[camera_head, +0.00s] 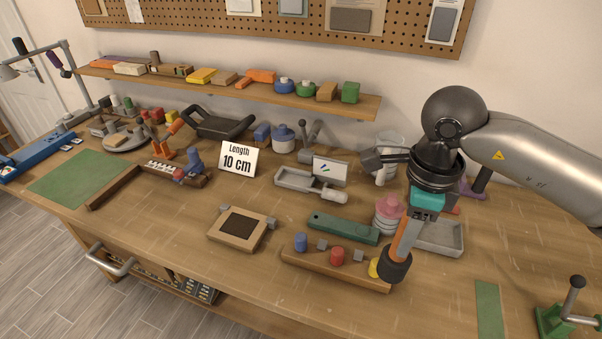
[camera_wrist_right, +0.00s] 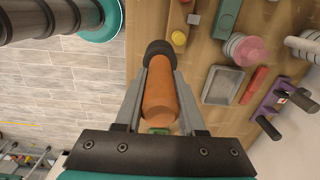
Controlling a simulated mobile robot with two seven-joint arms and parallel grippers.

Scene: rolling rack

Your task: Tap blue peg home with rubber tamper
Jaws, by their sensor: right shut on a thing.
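A wooden peg block (camera_head: 320,269) lies near the bench's front edge. It carries a blue peg (camera_head: 301,242) at its left, a red peg (camera_head: 337,256) in the middle and a yellow peg (camera_head: 374,268) at its right end. The rubber tamper (camera_head: 404,239) has an orange handle and a black head (camera_head: 396,265). My right gripper (camera_head: 417,214) is shut on the handle, which also shows between its fingers in the right wrist view (camera_wrist_right: 160,100). The head points down beside the yellow peg, partly hiding it, away from the blue peg. My left gripper is not in view.
A green bar (camera_head: 343,228) lies just behind the block. A pink and white stack (camera_head: 388,212) and a grey tray (camera_head: 440,238) stand close to the tamper. A framed wooden plate (camera_head: 241,229) lies left of the block. Bench in front of the block is bare.

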